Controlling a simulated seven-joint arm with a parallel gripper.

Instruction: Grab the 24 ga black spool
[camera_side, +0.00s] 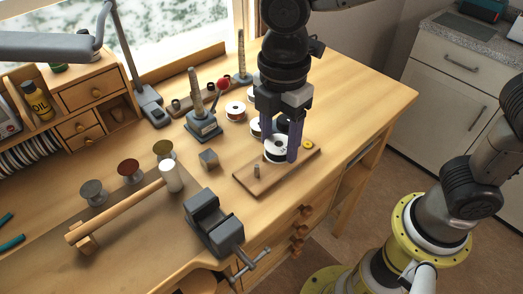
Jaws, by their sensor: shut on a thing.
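My gripper (281,143) points down over a small wooden board (254,187) near the bench's front edge. Its fingers are shut on a spool (276,154) with a white flange and dark winding. The spool is at the board; I cannot tell whether it touches the wood or hangs just above it. Its gauge label is too small to read. Another spool (255,125) with dark winding is just behind my fingers, partly hidden.
A short peg (256,171) and a yellow piece (308,144) are on the board. A grey vise (214,222) stands at the front edge. The bench at right is clear.

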